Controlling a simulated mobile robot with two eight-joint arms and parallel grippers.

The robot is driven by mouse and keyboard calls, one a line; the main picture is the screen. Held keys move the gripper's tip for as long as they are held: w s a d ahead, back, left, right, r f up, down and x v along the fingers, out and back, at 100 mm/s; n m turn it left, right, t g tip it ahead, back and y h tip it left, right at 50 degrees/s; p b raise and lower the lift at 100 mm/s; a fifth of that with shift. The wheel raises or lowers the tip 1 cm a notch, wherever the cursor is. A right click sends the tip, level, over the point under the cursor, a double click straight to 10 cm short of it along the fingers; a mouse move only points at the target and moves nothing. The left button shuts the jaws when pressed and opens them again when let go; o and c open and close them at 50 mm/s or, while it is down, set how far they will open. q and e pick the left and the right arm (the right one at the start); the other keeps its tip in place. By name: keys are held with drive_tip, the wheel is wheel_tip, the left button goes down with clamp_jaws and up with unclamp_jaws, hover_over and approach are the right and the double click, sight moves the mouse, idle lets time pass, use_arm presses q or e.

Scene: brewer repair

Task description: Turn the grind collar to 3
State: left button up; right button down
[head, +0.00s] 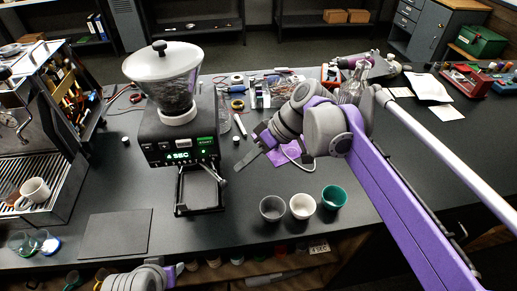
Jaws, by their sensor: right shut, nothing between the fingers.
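The grinder (160,140) stands on the dark bench at left centre. Its white hopper (165,62) holds dark beans and has a black lid knob. The pale grind collar (179,118) is the ring under the hopper; its marks are too small to read.
An espresso machine (25,120) with a white mug (36,190) stands at left. Grey (272,208), white (302,206) and green (333,197) cups stand near the front edge. Tools and small parts clutter the bench behind.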

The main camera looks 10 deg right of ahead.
drive_tip(key=shift+s+a+r+p, duration=0.2)
drive_tip(key=shift+s+a, duration=0.4)
drive_tip(key=shift+a, duration=0.25)
drive_tip(key=shift+s+a+r+p, duration=0.1)
drive_tip(key=shift+s+a+r, duration=0.05)
drive_tip(key=shift+s+a, duration=0.55)
drive_tip(key=shift+w+a, duration=0.1)
drive_tip(key=shift+a, duration=0.05)
